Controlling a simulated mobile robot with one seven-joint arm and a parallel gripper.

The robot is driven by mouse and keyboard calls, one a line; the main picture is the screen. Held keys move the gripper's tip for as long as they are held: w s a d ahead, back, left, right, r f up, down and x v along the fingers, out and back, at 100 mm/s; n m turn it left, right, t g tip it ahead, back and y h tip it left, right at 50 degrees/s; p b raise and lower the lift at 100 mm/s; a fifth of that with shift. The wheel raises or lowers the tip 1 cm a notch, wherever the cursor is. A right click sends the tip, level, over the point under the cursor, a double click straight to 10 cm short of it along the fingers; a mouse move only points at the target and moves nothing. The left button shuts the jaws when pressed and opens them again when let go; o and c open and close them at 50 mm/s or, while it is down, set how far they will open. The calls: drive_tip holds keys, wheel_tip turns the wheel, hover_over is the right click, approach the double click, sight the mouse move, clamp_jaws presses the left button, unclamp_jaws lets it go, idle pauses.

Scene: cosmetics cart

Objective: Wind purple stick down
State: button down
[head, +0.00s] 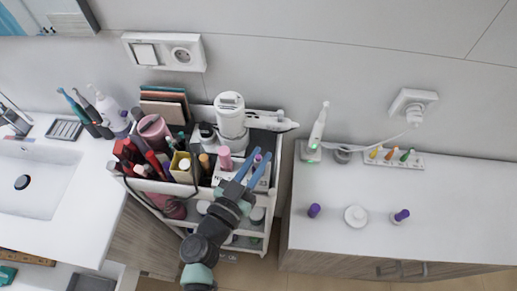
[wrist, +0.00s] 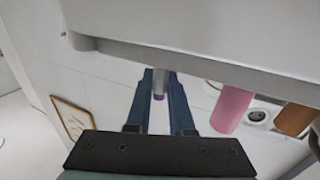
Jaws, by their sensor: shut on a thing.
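The purple stick (wrist: 158,97) shows in the wrist view as a purple tip in a pale grey tube, between the fingers. My gripper (wrist: 159,82) is shut on this stick, with a blue finger on each side of it. In the head view my gripper (head: 257,166) is over the right part of the cart's top tray, and a bit of the purple stick (head: 257,158) shows between the fingertips. The stick's lower end is hidden in the head view. Two other purple-topped items stand on the right counter, one at left (head: 314,210) and one at right (head: 401,216).
The white cart (head: 279,178) is crowded with cosmetics. A pink cylinder (head: 225,159) stands just left of my gripper, and a white bottle (head: 230,115) stands behind. The right counter (head: 450,200) is mostly clear, with a white round jar (head: 356,216).

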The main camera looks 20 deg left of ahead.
drive_tip(key=m+h, duration=0.2)
drive_tip(key=h, duration=0.1)
drive_tip(key=shift+w+g+h, duration=0.15)
drive_tip(key=shift+g+h, duration=0.15)
drive_tip(key=m+g+h+b, duration=0.1)
drive_tip(key=m+h+b, duration=0.1)
drive_tip(key=b, duration=0.1)
drive_tip(key=shift+f+h, duration=0.2)
drive_tip(key=shift+h, duration=0.2)
drive_tip(key=shift+b, duration=0.35)
drive_tip(key=shift+r+m+g+h+b, duration=0.1)
drive_tip(key=shift+m+g+h+b, duration=0.25)
drive_tip(key=shift+m+g+h, duration=0.15)
drive_tip(key=c, duration=0.8)
unclamp_jaws()
drive_tip(key=shift+o, duration=0.2)
drive_tip(key=b+v, duration=0.3)
drive_tip(key=v, duration=1)
drive_tip(key=shift+b, duration=0.3)
